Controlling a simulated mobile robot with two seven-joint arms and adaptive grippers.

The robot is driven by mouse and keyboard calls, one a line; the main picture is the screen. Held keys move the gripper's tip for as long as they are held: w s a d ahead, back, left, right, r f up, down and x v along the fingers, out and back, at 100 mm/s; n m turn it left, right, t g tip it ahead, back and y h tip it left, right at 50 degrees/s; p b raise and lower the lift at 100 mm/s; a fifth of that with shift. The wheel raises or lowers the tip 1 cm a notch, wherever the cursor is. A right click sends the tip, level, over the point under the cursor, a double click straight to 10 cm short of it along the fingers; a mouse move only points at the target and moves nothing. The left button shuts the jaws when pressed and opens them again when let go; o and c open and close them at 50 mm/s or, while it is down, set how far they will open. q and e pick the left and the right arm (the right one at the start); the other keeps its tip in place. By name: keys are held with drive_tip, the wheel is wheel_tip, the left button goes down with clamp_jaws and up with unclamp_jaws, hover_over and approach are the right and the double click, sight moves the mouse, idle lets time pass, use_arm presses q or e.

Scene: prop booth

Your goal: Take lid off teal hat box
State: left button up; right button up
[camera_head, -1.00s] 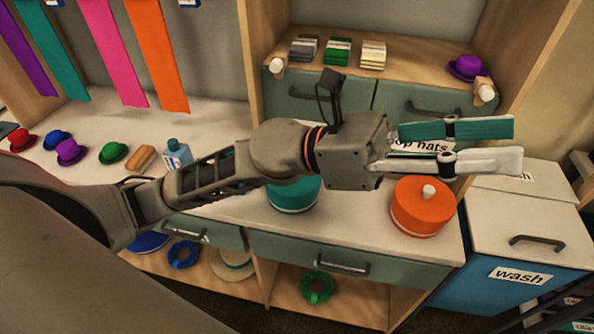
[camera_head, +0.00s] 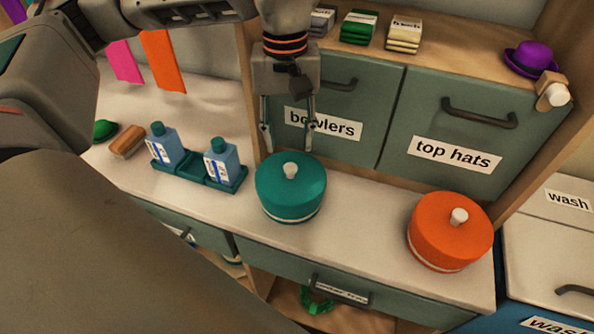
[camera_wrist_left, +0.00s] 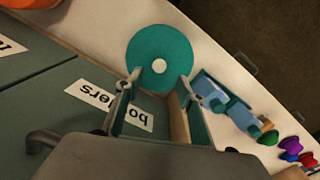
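The teal hat box (camera_head: 291,196) stands on the white counter with its teal lid on and a pale knob (camera_head: 290,170) on top. It also shows from above in the left wrist view (camera_wrist_left: 143,50), with the knob (camera_wrist_left: 159,66) near the lid's middle. My left gripper (camera_head: 289,145) points down just behind and above the box. Its two fingers are spread wide with nothing between them. In the left wrist view the fingertips (camera_wrist_left: 164,82) appear at the near edge of the lid, apart from the knob. My right gripper is not in view.
An orange hat box (camera_head: 450,236) stands to the right on the counter. A teal tray (camera_head: 198,168) with two blue bottles is to the left. Cabinet doors labelled bowlers (camera_head: 345,90) and top hats (camera_head: 470,125) rise behind. Counter between the two boxes is clear.

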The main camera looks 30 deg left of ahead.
sight(290, 167)
use_arm(q)
drive_tip(key=shift+a+f, duration=0.2)
drive_tip(key=shift+f, duration=1.05)
drive_tip(key=f, duration=0.3)
drive_tip(key=f+b, duration=0.1)
drive_tip(key=f, duration=0.1)
drive_tip(key=shift+d, duration=0.25)
drive_tip(key=c, duration=1.1)
